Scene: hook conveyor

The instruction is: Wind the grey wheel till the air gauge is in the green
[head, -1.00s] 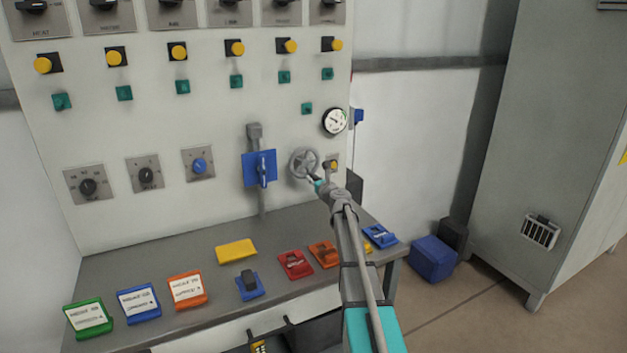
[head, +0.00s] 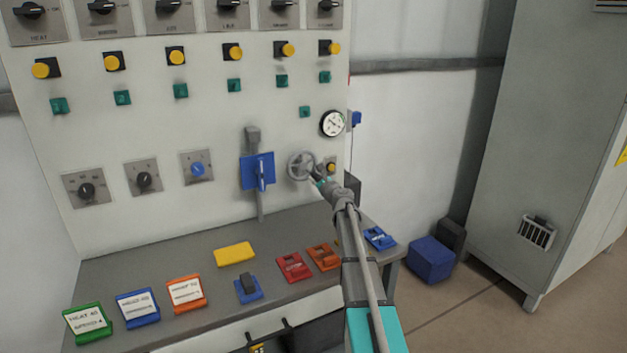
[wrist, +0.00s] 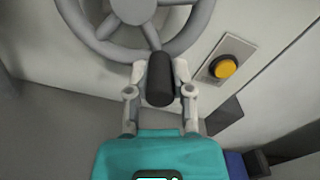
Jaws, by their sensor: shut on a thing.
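The grey wheel (head: 301,166) is mounted on the front of the light panel. It fills the top of the wrist view (wrist: 133,12), where its rim, spokes and hub show. A dark handle (wrist: 160,78) sticks out from the wheel's lower rim. My gripper (wrist: 160,75) is shut on this handle, one finger on each side. In the head view my gripper (head: 319,180) is at the wheel's lower right. The round white air gauge (head: 333,123) is above and right of the wheel. Its needle and green band are too small to read surely.
A yellow button (wrist: 224,67) on a plate is close right of my gripper. A blue lever plate (head: 257,170) is left of the wheel. Below, the grey bench (head: 215,300) holds coloured blocks and label stands. A blue box (head: 432,258) stands on the floor at right.

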